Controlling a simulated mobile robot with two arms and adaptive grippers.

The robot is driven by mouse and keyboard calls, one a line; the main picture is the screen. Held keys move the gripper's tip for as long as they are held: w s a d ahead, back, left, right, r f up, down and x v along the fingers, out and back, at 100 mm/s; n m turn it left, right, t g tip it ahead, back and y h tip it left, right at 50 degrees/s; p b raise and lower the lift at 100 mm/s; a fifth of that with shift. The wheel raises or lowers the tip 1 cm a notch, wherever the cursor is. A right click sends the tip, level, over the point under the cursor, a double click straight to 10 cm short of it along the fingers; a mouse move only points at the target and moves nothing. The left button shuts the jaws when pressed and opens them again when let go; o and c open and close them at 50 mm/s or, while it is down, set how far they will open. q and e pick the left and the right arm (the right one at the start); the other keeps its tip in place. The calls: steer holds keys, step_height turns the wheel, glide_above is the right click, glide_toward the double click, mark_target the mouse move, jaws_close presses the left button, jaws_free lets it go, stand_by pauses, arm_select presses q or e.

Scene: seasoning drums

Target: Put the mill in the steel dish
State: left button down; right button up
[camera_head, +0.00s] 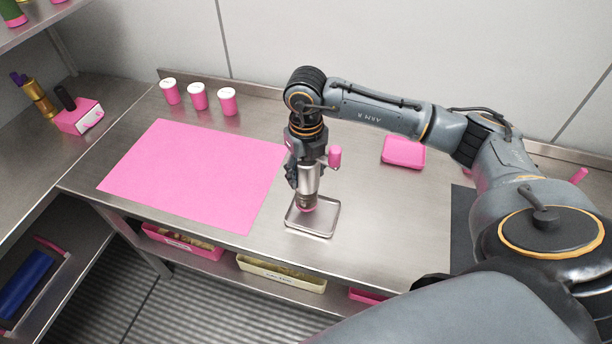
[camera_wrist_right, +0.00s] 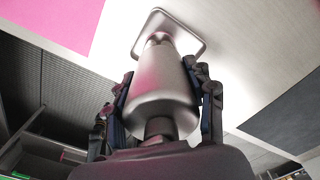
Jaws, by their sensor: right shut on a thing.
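The mill (camera_head: 310,183) is a silver-grey cylinder with some pink at its lower end. My right gripper (camera_head: 304,178) is shut on it and holds it roughly upright over the steel dish (camera_head: 327,228), a shallow square dish with rounded corners. In the right wrist view the mill (camera_wrist_right: 160,95) stands between the two fingers of my gripper (camera_wrist_right: 160,90), and its far end overlaps the dish (camera_wrist_right: 194,40). I cannot tell whether the mill touches the dish floor. A small pink piece (camera_head: 335,155) shows just right of the mill. My left gripper is not in view.
A pink mat (camera_head: 190,175) lies left of the dish. Several pink items stand around, including white-topped jars (camera_head: 198,96) at the back and a pink square dish (camera_head: 403,152) to the right. A dark mat (camera_head: 461,230) lies at right. Bins (camera_head: 281,273) sit below the front edge.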

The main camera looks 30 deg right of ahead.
steer(key=shift+w+d+f+p, duration=0.15)
steer(key=shift+w+f+p, duration=0.05)
steer(key=shift+f+p, duration=0.15)
step_height(320, 180, down, 2)
steer(key=shift+f+p, duration=0.15)
steer(key=shift+p, duration=0.55)
steer(key=shift+f, duration=0.25)
steer(key=shift+f+b, duration=0.25)
steer(key=shift+b, duration=0.05)
steer(key=o, duration=1.5)
steer(key=shift+r, duration=0.1)
steer(key=shift+r, duration=0.1)
